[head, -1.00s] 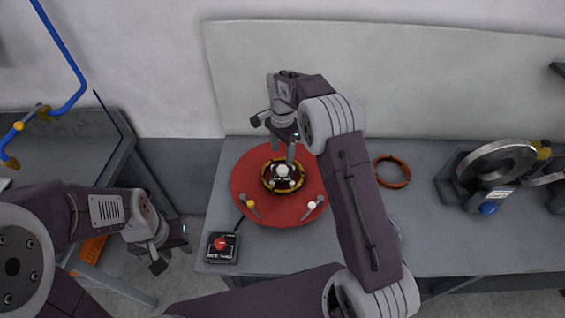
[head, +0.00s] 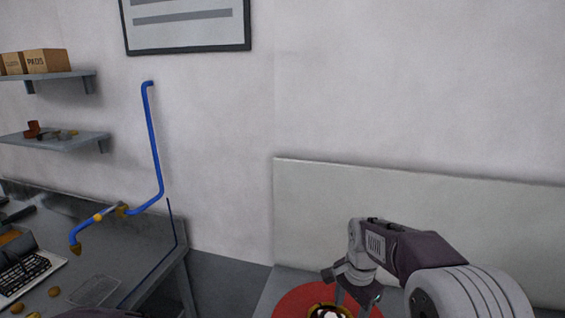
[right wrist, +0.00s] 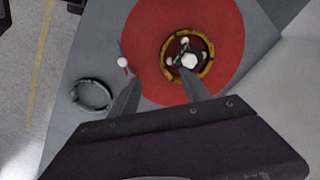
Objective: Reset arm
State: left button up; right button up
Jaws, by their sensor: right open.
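My right gripper (head: 357,292) is above the red round disc (head: 290,303) in the head view, at the bottom right. In the right wrist view its two fingers (right wrist: 158,92) are apart with nothing between them. The red disc (right wrist: 150,45) carries a yellow-and-black ring (right wrist: 207,72) around a hub with a white knob (right wrist: 189,60). The ring is just beyond the fingertips, and I cannot tell whether a finger touches it. In the head view the ring (head: 312,309) is cut off by the bottom edge. My left gripper is out of view.
A small white-tipped post (right wrist: 123,62) stands on the disc's edge. A grey ring (right wrist: 76,97) lies left of the fingers. At left in the head view are a desk with a laptop (head: 28,272), a blue pipe (head: 154,140) and wall shelves (head: 60,143). A pale panel (head: 430,195) stands behind the disc.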

jog(key=s+f+n, duration=0.4)
jog(key=s+n, duration=0.1)
jog(key=s, duration=0.2)
jog(key=s+f+n, duration=0.4)
jog(key=s+n, duration=0.2)
jog(key=s, duration=0.2)
jog(key=shift+s+d+f, duration=0.2)
jog(key=shift+d+f, duration=0.15)
jog(key=shift+d, duration=0.05)
